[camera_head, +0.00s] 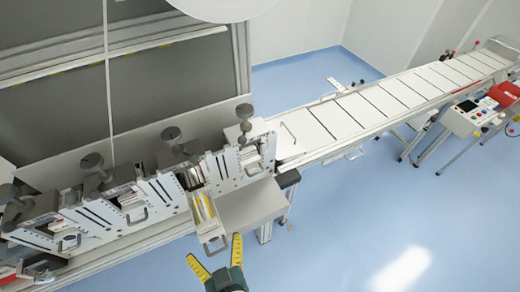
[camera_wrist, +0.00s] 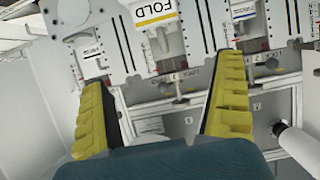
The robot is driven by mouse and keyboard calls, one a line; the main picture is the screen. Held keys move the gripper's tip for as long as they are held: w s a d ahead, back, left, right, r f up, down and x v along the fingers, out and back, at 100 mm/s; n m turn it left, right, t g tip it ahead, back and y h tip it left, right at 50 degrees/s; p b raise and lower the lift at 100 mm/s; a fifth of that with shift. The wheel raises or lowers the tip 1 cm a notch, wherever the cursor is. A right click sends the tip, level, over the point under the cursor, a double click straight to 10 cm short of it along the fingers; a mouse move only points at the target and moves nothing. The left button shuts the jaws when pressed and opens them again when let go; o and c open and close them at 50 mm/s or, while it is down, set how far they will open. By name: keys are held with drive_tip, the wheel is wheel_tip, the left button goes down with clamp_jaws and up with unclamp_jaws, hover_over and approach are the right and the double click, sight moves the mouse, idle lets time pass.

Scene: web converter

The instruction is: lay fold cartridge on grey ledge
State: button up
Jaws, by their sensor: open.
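The fold cartridge (camera_head: 203,212) is a pale unit with a yellow-edged label. It sits in the front of the machine row, with a handle at its lower end. In the wrist view its FOLD label (camera_wrist: 158,15) shows at the top, between my fingers. My gripper (camera_head: 213,247) has yellow fingers spread wide and is empty, in front of the cartridge's lower end. In the wrist view my gripper (camera_wrist: 158,70) is open with the cartridge ahead of it. The grey ledge (camera_head: 258,203) is a flat, bare surface just right of the cartridge.
Several similar white panels with handles (camera_head: 68,243) line the machine to the left. A conveyor (camera_head: 370,108) runs off to the upper right. A control box (camera_head: 467,118) stands beside it. The blue floor (camera_head: 350,220) at right is clear.

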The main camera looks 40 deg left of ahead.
drive_tip(key=shift+w, duration=0.1)
drive_tip(key=w+d+r+m+t+h, duration=0.25)
drive_tip(key=w+d+r+t, duration=0.3)
drive_tip(key=w+r, duration=0.45)
drive_tip(key=w+d+r+m+t+h, duration=0.2)
drive_tip(key=w+d+r+m+t, duration=0.1)
drive_tip(key=d+r, duration=0.4)
drive_tip(key=w+d+r+m+t+h, duration=0.3)
drive_tip(key=w+d+r+t, duration=0.2)
drive_tip(key=r, duration=0.7)
drive_tip(key=w+d, duration=0.1)
drive_tip(key=d, duration=0.1)
drive_tip(key=shift+w+d+r+m, duration=0.15)
drive_tip(key=shift+d+r+m, duration=0.15)
drive_tip(key=shift+d+m, duration=0.05)
drive_tip(key=s+d+r+m+t+h, duration=0.1)
drive_tip(key=d+r, duration=0.1)
drive_tip(key=r, duration=0.1)
drive_tip(key=d+r+m+t+h, duration=0.1)
drive_tip(key=d+r+m+h, duration=0.1)
drive_tip(key=d+r, duration=0.1)
drive_tip(key=s+d+r+m+t+h, duration=0.1)
drive_tip(key=d+r+h, duration=0.1)
drive_tip(key=r, duration=0.2)
drive_tip(key=shift+s+d+r+m+t+h, duration=0.25)
drive_tip(key=shift+s+d+r+m+t, duration=0.05)
drive_tip(key=shift+d+r+t, duration=0.1)
drive_tip(key=shift+c, duration=1)
drive_tip(key=shift+s+d+r, duration=0.15)
drive_tip(key=c, duration=1.1)
